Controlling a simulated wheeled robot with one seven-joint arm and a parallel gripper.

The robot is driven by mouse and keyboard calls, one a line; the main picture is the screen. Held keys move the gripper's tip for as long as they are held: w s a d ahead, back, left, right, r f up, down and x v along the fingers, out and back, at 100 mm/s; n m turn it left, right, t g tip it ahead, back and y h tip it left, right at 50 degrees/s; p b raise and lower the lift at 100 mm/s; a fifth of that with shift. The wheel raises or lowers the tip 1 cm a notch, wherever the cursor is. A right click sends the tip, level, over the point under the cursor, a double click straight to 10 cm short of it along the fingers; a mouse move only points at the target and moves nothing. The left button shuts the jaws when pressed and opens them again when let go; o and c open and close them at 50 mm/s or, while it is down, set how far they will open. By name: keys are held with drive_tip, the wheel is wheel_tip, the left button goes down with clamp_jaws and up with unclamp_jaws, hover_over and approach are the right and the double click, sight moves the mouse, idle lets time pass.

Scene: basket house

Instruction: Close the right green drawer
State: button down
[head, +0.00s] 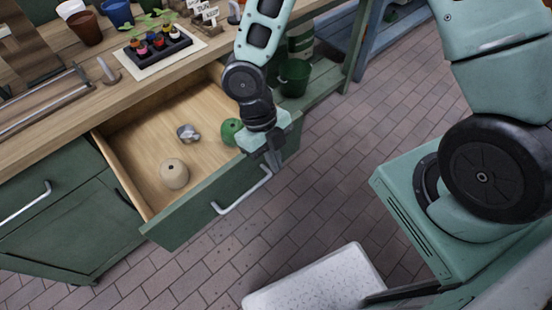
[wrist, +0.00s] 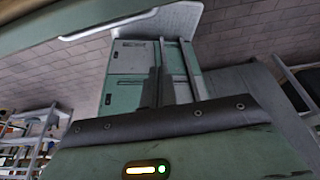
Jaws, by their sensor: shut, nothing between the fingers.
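The green drawer (head: 190,215) is pulled well out from under the wooden counter. Its green front has a pale bar handle (head: 240,194). Inside lie a beige round object (head: 174,174), a grey metallic object (head: 188,133) and a green round object (head: 231,131), partly hidden by my arm. My gripper (head: 274,165) is shut and empty, at the drawer front near the handle's right end. I cannot tell whether it touches. In the wrist view, the gripper fingers (wrist: 165,85) point up the picture, and the drawer's edge and handle (wrist: 108,25) show at the top.
A closed green drawer (head: 30,205) is at the left. A dark green bucket (head: 293,77) stands behind my gripper on a lower shelf. Brick floor in front is mostly clear.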

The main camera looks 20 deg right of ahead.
wheel_tip(320, 180, down, 8)
drive_tip(key=w, duration=0.1)
drive_tip(key=shift+a, duration=0.25)
drive_tip(key=shift+w, duration=0.15)
